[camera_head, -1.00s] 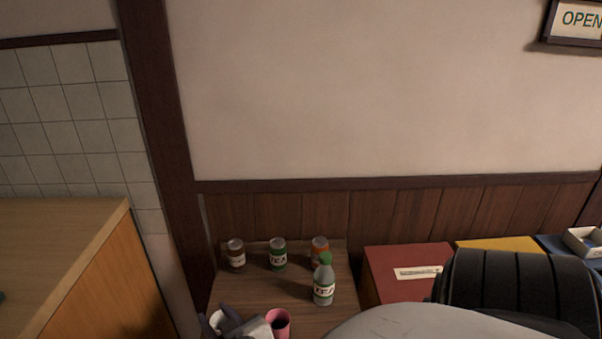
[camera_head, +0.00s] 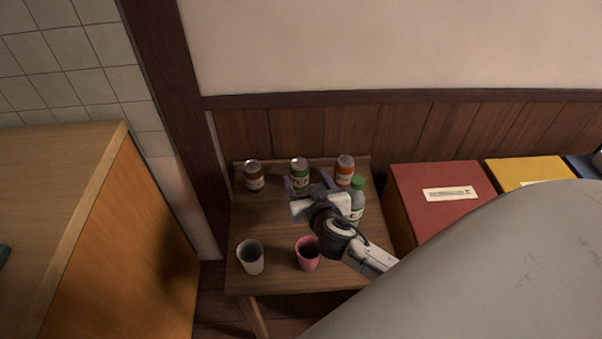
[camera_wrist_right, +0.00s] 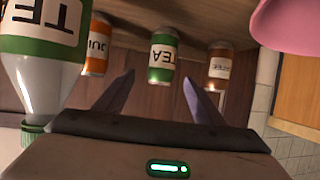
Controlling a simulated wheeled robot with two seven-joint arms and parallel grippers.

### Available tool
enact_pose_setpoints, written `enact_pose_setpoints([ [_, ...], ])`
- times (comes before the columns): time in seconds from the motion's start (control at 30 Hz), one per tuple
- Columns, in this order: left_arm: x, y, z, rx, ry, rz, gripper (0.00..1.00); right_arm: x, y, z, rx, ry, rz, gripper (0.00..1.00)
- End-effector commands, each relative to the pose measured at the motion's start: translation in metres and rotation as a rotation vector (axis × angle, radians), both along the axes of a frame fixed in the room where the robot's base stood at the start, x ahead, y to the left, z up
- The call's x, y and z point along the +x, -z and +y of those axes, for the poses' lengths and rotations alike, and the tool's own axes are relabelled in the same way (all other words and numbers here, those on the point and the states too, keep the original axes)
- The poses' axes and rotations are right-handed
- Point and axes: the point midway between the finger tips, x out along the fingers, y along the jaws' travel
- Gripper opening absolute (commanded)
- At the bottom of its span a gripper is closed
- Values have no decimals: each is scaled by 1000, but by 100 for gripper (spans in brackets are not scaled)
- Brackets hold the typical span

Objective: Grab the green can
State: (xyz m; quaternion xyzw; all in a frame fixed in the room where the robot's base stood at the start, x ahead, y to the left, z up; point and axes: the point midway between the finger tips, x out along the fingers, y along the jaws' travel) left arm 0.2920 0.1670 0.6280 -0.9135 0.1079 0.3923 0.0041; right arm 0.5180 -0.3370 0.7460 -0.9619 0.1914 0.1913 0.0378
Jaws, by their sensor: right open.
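The green can (camera_head: 299,168), labelled TEA, stands upright at the back of the small wooden table, in the middle of a row of three cans. In the right wrist view the green can (camera_wrist_right: 162,60) appears upside down, centred beyond the open fingers. My right gripper (camera_head: 308,184) is open, its fingers pointing at the can from the front. The wrist view shows the right gripper (camera_wrist_right: 160,95) empty, with the can apparently just ahead of its fingertips. In the head view the gripper hides part of the can's base. My left gripper is not in view.
A brown can (camera_head: 254,178) stands left of the green can and an orange can (camera_head: 345,168) right of it. A green-capped bottle (camera_head: 357,200) stands close beside my right gripper. A white cup (camera_head: 250,258) and a pink cup (camera_head: 307,255) stand at the table's front.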

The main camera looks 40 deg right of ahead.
Motion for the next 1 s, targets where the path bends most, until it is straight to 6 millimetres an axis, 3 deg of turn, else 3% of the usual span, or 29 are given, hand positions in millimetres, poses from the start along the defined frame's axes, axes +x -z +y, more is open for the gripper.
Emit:
enact_pose_setpoints([
  [0.33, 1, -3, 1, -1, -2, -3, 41, 40, 14, -14, -2, -1, 1, 63],
  [0.63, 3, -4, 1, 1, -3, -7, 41, 45, 17, -16, 1, -1, 1, 63],
  [0.67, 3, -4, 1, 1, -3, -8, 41, 45, 17, -16, 1, -1, 1, 61],
  [0.9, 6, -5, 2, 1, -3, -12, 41, 44, 17, -16, 1, -1, 1, 21],
  [1.0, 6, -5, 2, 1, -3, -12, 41, 45, 17, -16, 1, -1, 1, 19],
])
